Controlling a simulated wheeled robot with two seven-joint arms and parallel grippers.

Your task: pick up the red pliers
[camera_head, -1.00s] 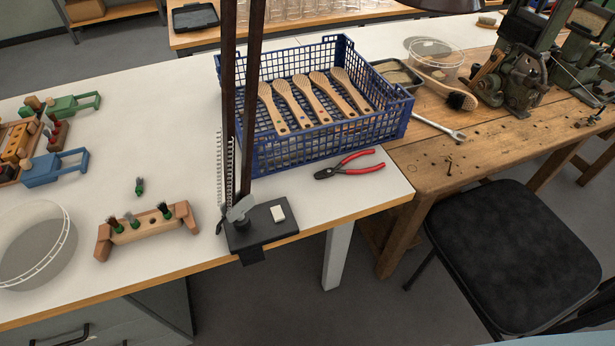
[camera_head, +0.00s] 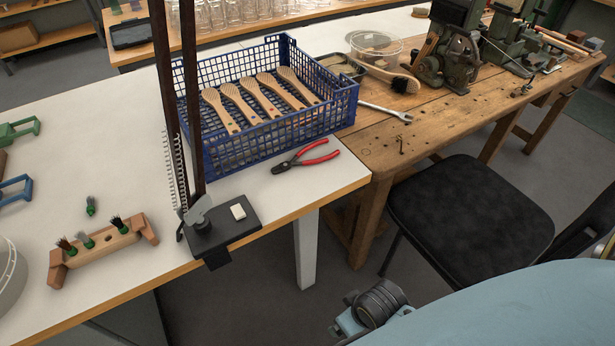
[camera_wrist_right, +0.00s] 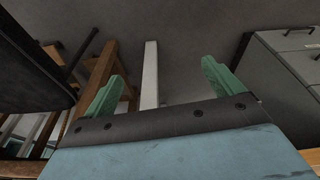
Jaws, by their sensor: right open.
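The red pliers (camera_head: 308,157) lie flat on the white table (camera_head: 105,150) near its right front corner, just in front of the blue crate. Their dark jaws point left and their red handles point right. My right arm shows at the bottom right of the head view, well below and in front of the table. My right gripper (camera_wrist_right: 157,85) shows in the right wrist view with its two green fingers spread apart and nothing between them. The pliers are not in the wrist view. My left gripper is not in view.
The blue crate (camera_head: 283,141) of wooden brushes stands behind the pliers. A dark clamp base (camera_head: 222,228) with tall posts stands to their left at the table edge. A wooden workbench (camera_head: 440,118) adjoins at right. A black chair (camera_head: 470,210) stands in front of it.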

